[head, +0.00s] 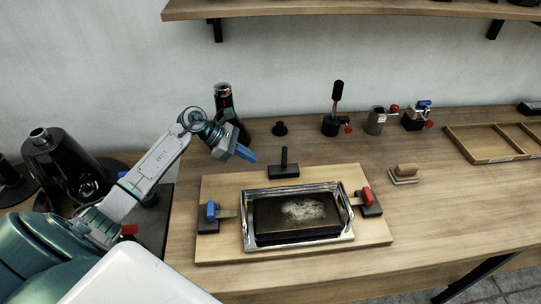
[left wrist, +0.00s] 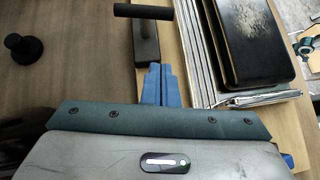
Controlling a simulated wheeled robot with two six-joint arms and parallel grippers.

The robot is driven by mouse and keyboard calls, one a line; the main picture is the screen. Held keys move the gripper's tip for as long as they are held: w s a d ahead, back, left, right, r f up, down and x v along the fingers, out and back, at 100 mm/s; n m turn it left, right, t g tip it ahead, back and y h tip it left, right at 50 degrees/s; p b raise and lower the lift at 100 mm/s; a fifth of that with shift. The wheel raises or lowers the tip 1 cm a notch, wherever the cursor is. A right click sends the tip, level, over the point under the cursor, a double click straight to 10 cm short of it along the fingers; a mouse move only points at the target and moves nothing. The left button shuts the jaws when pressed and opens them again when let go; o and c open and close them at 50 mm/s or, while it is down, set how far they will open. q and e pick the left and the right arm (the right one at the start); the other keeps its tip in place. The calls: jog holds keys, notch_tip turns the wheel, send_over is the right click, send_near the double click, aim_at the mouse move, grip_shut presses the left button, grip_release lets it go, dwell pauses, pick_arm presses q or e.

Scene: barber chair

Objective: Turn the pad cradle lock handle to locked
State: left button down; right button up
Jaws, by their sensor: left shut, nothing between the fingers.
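The pad cradle is a silver metal frame (head: 345,236) around a dark pad (head: 262,222) with a pale worn patch, on a wooden board (head: 225,183). A black T-shaped handle on a dark base (head: 284,169) stands at the board's back edge; it also shows in the left wrist view (left wrist: 147,45). A blue lever (head: 211,211) is on the cradle's left and a red lever (head: 368,196) on its right. I cannot tell which is the lock handle. My left gripper (head: 246,155) is shut and empty, left of the T-shaped handle. Its blue fingertips (left wrist: 160,70) show just below that handle's base in the left wrist view.
A dark bottle (head: 226,100) stands behind my left gripper. A black knob (head: 280,129), an upright black lever (head: 337,105) and small metal pots (head: 376,122) line the back. A scraper-like block (head: 405,173) and wooden tray (head: 480,157) are at right. A shelf (head: 350,9) overhangs.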

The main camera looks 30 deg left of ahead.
aim_at(284, 163)
pick_arm(q)
jog(key=p+x, duration=0.1)
jog(key=x, duration=0.1)
jog(key=shift+w+d, duration=0.15)
jog(key=shift+d, duration=0.25)
jog(key=d+p, duration=0.1)
jog(key=w+d+p, duration=0.1)
jog(key=shift+w+d+p, duration=0.25)
jog(key=shift+d+p, duration=0.05)
jog(key=shift+d, duration=0.1)
jog(key=shift+w+d, duration=0.25)
jog(key=shift+d, duration=0.3)
pick_arm(e)
jog(key=shift+d+r, duration=0.1)
jog(key=shift+r, duration=2.25)
pick_arm(q)
jog(key=shift+f, duration=0.1)
jog(key=b, duration=0.2)
jog(key=d+b, duration=0.1)
jog(key=shift+f+b, duration=0.2)
jog(key=shift+b, duration=0.15)
jog(key=shift+d+r+b, duration=0.1)
jog(key=shift+r+b, duration=0.05)
jog(key=shift+b, duration=0.35)
jog(key=shift+r, duration=0.15)
pick_arm(e)
notch_tip(284, 163, down, 5)
jog(key=shift+f, duration=0.1)
